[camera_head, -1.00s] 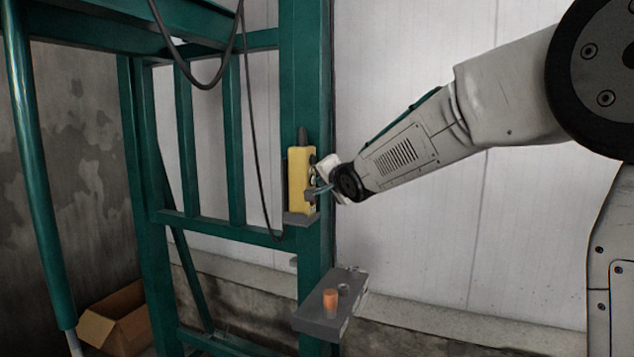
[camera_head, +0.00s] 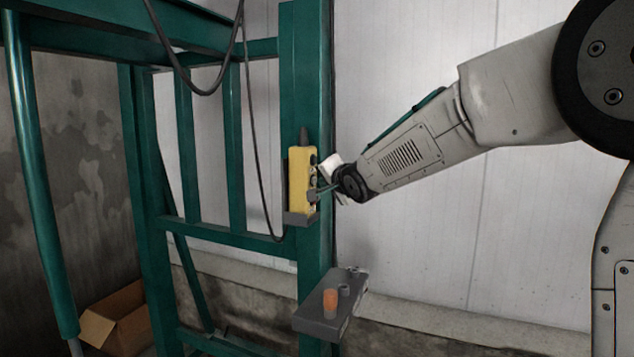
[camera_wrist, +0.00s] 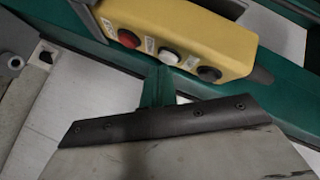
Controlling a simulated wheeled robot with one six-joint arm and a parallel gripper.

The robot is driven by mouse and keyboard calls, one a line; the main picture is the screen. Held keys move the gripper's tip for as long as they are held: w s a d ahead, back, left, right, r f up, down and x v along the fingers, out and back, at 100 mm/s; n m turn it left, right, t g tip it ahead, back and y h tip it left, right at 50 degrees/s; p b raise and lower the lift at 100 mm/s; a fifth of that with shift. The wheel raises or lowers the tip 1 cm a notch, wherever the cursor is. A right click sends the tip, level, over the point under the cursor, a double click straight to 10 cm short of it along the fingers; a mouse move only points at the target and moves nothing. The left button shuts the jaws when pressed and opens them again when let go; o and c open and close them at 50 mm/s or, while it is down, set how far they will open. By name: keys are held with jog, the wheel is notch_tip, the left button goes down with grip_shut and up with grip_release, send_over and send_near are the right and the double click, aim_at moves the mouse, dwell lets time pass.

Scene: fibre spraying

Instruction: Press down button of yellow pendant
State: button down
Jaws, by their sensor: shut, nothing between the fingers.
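The yellow pendant (camera_head: 301,180) hangs upright against the green post in the head view. In the wrist view the pendant (camera_wrist: 190,32) lies across the top, with a red button (camera_wrist: 128,38), a white button (camera_wrist: 168,55) and a black button (camera_wrist: 209,74) in a row. Small labels beside them are too blurred to read. My gripper (camera_head: 318,190) is shut and empty, its tips close to the pendant's button face, on its lower half. In the wrist view my gripper's tip (camera_wrist: 158,72) points toward the white button. I cannot tell whether it touches.
A grey bracket (camera_head: 318,322) with an orange cylinder (camera_head: 330,302) sticks out from the green post (camera_head: 306,60) below the pendant. A dark cable (camera_head: 250,130) hangs left of it. An open cardboard box (camera_head: 120,322) stands on the floor. The white wall behind is clear.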

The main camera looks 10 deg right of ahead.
jog(key=shift+s+d, duration=0.25)
jog(key=shift+d, duration=0.1)
jog(key=s+d, duration=0.1)
jog(key=d, duration=0.1)
jog(key=s+d, duration=0.2)
dwell(0.5)
dwell(0.5)
